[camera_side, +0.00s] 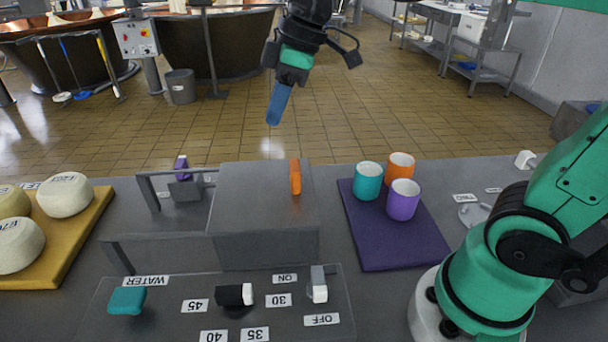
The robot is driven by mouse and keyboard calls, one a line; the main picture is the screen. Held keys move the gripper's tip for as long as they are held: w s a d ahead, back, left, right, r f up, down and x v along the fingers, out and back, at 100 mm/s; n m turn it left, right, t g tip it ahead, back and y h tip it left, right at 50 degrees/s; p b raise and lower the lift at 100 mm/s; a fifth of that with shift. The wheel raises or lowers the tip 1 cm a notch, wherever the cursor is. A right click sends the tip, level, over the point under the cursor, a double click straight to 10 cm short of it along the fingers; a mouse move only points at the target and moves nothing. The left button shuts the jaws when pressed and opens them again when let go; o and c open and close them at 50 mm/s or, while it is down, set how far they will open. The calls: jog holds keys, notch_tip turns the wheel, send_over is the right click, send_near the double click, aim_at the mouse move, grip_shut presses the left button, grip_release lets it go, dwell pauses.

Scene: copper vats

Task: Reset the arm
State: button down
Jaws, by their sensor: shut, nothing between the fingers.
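My gripper (278,104) hangs in the air at the upper middle of the view, pointing down. Its blue fingers are shut together with nothing between them. It is well above and behind the grey box (265,240) on the table and touches nothing. My green and black arm base stands at the right.
Teal (367,182), orange (400,167) and purple (403,200) cups stand on a purple mat (390,246). Cheeses (65,195) sit on a yellow board (85,238) at left. A control panel (180,318) with knobs lies in front. An orange handle (295,177) stands up by the box.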

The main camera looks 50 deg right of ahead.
send_over(289, 190)
jog(key=w+a, duration=0.3)
notch_tip(289, 190, down, 8)
jog(key=shift+s+d, duration=0.15)
jog(key=shift+s+d+f, duration=0.15)
jog(key=shift+s+d, duration=0.35)
jog(key=shift+d, duration=0.05)
jog(key=shift+s+d+f, duration=0.15)
jog(key=shift+s+d, duration=0.7)
jog(key=shift+s, duration=0.05)
jog(key=shift+w, duration=0.1)
